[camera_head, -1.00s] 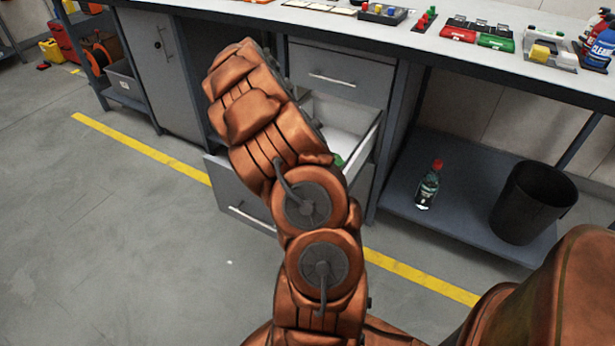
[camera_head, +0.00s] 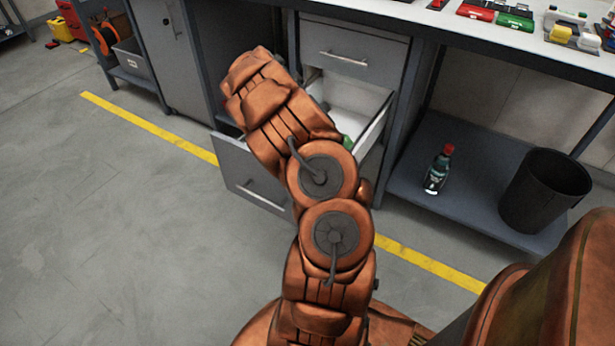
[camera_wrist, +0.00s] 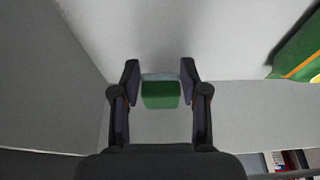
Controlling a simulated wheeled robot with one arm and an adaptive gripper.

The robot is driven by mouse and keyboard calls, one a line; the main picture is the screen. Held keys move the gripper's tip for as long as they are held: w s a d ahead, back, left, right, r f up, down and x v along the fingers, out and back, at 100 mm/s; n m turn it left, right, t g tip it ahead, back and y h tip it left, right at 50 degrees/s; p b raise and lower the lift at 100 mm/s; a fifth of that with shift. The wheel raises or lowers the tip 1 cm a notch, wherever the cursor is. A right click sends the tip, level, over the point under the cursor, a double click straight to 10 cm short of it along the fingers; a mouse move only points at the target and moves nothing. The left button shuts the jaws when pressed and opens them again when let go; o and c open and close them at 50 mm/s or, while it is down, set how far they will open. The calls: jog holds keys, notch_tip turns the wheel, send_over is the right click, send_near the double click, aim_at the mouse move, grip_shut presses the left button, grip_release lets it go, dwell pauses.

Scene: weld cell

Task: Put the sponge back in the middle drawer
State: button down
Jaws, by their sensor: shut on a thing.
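In the wrist view my gripper (camera_wrist: 160,85) is shut on the sponge (camera_wrist: 160,95), which is green with a paler grey-green far side. The sponge sits between the two dark fingertips. Pale grey drawer surfaces surround it. I cannot tell whether the sponge touches the drawer floor. In the head view the middle drawer (camera_head: 252,180) is pulled out, with its white inside (camera_head: 352,100) partly showing. My arm reaches over this drawer and hides my gripper and the sponge there.
A green item with an orange stripe (camera_wrist: 300,52) lies in the drawer at the right of the wrist view. The closed upper drawer (camera_head: 352,52) is above. A bottle (camera_head: 438,170) and black bin (camera_head: 543,190) stand on the low shelf.

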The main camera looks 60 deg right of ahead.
jog(key=shift+f+b, duration=0.6)
jog(key=shift+b, duration=0.15)
jog(key=c, duration=0.6)
grip_release()
jog(key=shift+r, duration=0.15)
jog(key=shift+r+p, duration=0.6)
jog(key=shift+p, duration=0.2)
jog(key=p+v, duration=0.2)
jog(key=v, duration=1)
